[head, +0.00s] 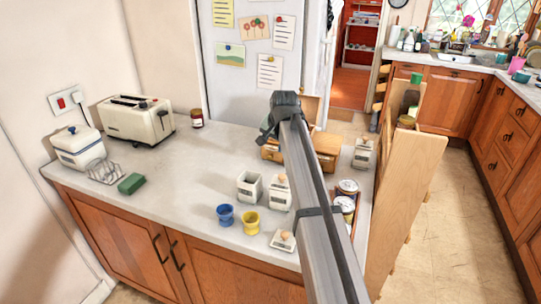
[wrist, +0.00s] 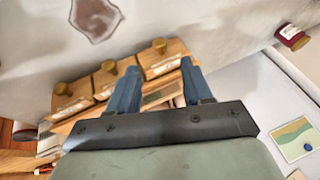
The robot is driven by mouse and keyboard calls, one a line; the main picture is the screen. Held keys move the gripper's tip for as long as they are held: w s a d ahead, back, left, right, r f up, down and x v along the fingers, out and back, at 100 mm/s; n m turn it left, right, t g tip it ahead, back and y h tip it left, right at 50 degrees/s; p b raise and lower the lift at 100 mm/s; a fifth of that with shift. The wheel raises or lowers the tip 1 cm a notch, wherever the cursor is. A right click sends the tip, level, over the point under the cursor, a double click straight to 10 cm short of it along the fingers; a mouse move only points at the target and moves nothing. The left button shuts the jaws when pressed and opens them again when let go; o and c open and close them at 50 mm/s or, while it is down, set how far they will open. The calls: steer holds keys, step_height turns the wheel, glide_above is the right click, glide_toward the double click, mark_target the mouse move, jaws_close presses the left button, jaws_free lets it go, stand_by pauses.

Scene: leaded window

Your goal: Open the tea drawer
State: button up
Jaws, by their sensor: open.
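A small wooden drawer unit (head: 328,144) stands on the worktop, partly hidden behind my arm in the head view. In the wrist view, three of its drawer fronts show side by side with round brass knobs: a left drawer (wrist: 73,101), a middle drawer (wrist: 116,79) and a right drawer (wrist: 166,58). Each has a pale label too small to read, so I cannot tell which is the tea drawer. My gripper (wrist: 159,68) is open over the unit, its blue-grey fingers pointing toward the fronts, with no knob between them. In the head view my gripper (head: 266,135) is mostly hidden by its own wrist.
White canisters (head: 249,187), a blue cup (head: 225,215) and a yellow cup (head: 250,222) stand in front of the unit. A toaster (head: 137,118) and dark jar (head: 197,118) are left. A wooden panel (head: 404,205) rises at right.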

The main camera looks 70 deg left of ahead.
mark_target(270, 156)
steer(key=x, duration=0.8)
steer(key=shift+w+a+f, duration=0.1)
steer(key=shift+a+f, duration=0.05)
steer(key=shift+f, duration=0.15)
steer(key=shift+c, duration=0.2)
jaws_close()
